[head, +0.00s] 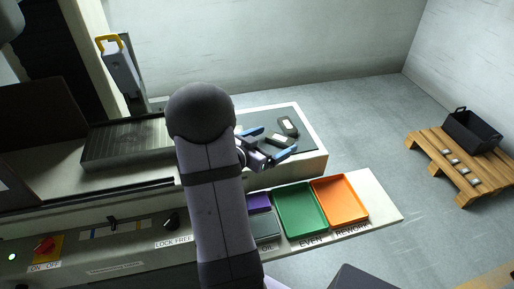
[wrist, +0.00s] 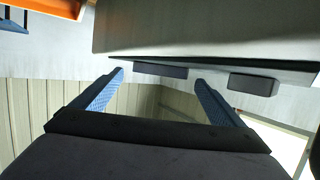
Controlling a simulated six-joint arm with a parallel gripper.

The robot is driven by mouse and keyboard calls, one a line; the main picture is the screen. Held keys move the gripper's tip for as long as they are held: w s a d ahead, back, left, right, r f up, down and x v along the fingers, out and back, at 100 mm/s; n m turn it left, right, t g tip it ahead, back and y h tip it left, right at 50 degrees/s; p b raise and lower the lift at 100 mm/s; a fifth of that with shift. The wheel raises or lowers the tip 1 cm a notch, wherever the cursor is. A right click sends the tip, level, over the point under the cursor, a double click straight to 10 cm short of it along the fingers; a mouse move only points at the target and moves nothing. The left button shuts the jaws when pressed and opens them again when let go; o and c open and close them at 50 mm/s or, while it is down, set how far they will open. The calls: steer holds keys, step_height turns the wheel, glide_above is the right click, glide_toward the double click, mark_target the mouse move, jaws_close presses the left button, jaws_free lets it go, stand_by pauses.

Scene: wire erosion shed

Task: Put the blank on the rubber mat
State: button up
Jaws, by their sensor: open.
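The dark rubber mat (head: 308,145) covers the right end of the pale machine bench. Two dark blocks with pale labels lie on it, a farther block (head: 288,126) and a nearer block (head: 280,140); I cannot tell which is the blank. My gripper (head: 268,143) is open, low over the mat, its blue fingers on either side of the nearer block in the head view. In the wrist view, which is upside down, one dark block (wrist: 160,70) shows between the fingertips of my gripper (wrist: 160,78) with gaps at both sides. The other block (wrist: 253,84) is right of them.
A green tray (head: 299,208) and an orange tray (head: 340,200) lie on the front shelf, beside a partly hidden purple tray (head: 259,202). A ribbed metal block (head: 125,144) stands on the bench left of my arm. A pallet (head: 460,170) with a black bin (head: 478,131) stands far right.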

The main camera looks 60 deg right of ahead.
steer(key=v, duration=1.1)
